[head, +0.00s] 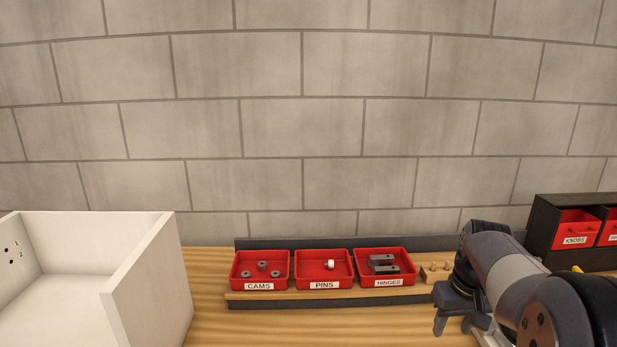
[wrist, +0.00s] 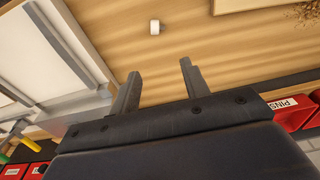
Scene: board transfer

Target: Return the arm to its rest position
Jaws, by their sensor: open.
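My gripper (head: 453,326) hangs at the right of the head view, in front of the wooden rack with the red bins. In the wrist view its two fingers (wrist: 160,70) stand apart with nothing between them. My arm comes in from the lower right of the head view and is bent, with the gripper pointing down. A small white cylinder (wrist: 154,27) lies on the wooden tabletop (wrist: 185,60) beyond the fingertips in the wrist view.
Red bins stand in a row: CAMS (head: 259,270) with several grey pieces, PINS (head: 324,269) with one white piece, HINGES (head: 384,268) with grey brackets. A white open box (head: 150,275) stands left. A dark KNOBS drawer cabinet (head: 545,225) stands right, behind my arm.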

